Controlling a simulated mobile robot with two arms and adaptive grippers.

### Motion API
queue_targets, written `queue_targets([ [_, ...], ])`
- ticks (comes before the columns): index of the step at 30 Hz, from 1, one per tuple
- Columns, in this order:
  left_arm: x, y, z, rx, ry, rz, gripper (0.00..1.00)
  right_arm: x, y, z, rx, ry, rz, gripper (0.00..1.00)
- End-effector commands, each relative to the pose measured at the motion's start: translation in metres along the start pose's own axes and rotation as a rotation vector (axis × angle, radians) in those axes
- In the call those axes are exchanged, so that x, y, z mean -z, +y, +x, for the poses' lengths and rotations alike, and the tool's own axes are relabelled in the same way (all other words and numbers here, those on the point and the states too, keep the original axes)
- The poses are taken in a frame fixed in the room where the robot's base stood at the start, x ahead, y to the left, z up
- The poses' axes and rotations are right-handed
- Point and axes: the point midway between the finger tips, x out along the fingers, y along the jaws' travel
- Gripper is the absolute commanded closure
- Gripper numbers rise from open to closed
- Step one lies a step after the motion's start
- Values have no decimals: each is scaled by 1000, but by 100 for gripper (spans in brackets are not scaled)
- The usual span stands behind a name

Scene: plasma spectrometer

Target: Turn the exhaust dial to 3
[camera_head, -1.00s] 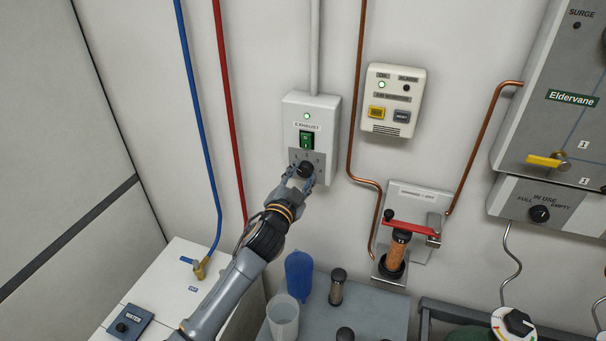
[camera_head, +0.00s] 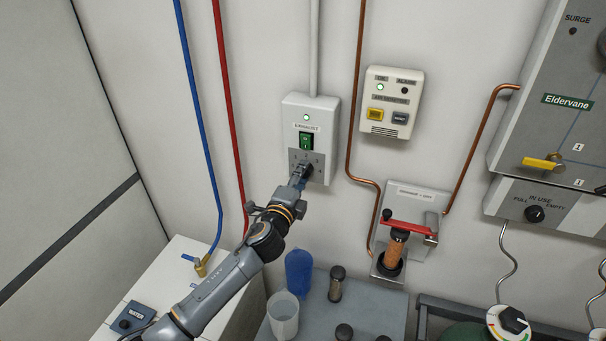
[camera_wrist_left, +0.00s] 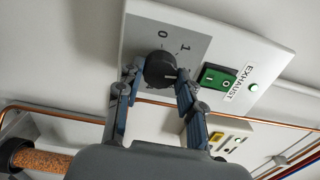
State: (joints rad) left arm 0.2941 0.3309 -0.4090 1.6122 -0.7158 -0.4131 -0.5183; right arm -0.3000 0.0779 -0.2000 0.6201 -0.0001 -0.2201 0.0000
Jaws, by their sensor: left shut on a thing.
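The exhaust box (camera_head: 320,115) is a white wall unit with a lit green lamp and a green rocker switch (camera_head: 306,141). Below the switch, on a grey plate, sits the black exhaust dial (camera_head: 306,170). My left gripper (camera_head: 299,178) is shut on the dial. In the left wrist view, the gripper's two fingers (camera_wrist_left: 156,82) lie on either side of the dial (camera_wrist_left: 158,68). The marks 0 and 1 show beside it there; the other marks are hidden or too small to read. I cannot tell for sure which number the dial points at. My right gripper is not in view.
Right of the box are a copper pipe (camera_head: 351,130), an alarm panel (camera_head: 392,100) and a red lever (camera_head: 408,227) over a cork-coloured cylinder. Below stand a blue bottle (camera_head: 298,272) and a translucent beaker (camera_head: 283,315). Blue and red pipes run up the wall at left.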

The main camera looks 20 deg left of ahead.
Motion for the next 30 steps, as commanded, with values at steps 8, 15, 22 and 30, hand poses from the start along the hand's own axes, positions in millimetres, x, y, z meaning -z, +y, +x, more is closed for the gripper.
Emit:
queue_targets([
  [8,0,-6,1,7,1,265,94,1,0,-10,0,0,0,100],
  [15,-1,-7,1,8,-2,493,94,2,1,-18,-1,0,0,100],
  [22,-1,-8,1,9,-3,699,94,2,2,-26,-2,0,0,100],
  [30,-1,-8,2,11,-6,878,94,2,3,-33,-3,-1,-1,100],
])
